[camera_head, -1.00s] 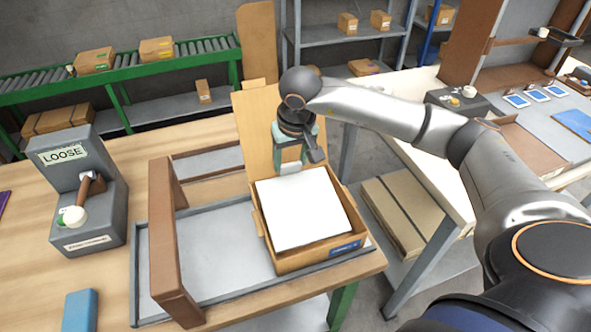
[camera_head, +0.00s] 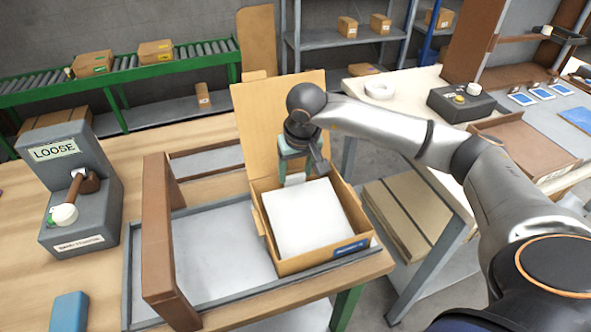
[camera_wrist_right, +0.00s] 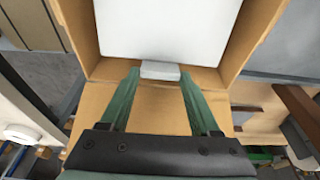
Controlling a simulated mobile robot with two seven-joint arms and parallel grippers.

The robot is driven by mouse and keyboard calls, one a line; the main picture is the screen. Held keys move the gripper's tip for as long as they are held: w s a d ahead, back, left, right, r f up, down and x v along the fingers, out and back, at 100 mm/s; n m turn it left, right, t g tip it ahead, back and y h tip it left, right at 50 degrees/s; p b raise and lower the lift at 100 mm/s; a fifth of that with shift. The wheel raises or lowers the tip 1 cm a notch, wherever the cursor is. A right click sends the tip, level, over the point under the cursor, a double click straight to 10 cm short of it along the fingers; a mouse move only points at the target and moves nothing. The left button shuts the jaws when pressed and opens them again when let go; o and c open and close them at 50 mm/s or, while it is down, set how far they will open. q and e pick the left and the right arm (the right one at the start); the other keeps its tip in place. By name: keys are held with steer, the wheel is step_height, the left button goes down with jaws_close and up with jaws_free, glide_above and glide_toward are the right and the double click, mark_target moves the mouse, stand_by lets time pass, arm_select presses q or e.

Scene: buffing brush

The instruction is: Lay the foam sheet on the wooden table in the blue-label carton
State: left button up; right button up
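The white foam sheet (camera_head: 305,222) lies inside the blue-label carton (camera_head: 322,262), whose lid flap stands up at the back. The sheet sits below the rim, roughly level, with brown walls showing around it. My right gripper (camera_head: 296,177) is over the carton's back edge. The sheet's underside is hidden. My left gripper is not in view.
The carton stands on a grey tray (camera_head: 222,250) on the wooden table (camera_head: 105,290), beside a brown upright frame (camera_head: 160,240). A grey LOOSE stand (camera_head: 85,200) and a blue block (camera_head: 69,311) are left. A white-topped bench (camera_head: 400,100) stands right.

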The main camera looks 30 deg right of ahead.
steer(key=o, duration=0.4)
steer(key=shift+r, duration=0.15)
steer(key=shift+r+p, duration=0.25)
steer(key=shift+p, duration=0.1)
steer(key=v, duration=1.2)
steer(key=shift+r+p, duration=0.25)
steer(key=shift+p, duration=0.05)
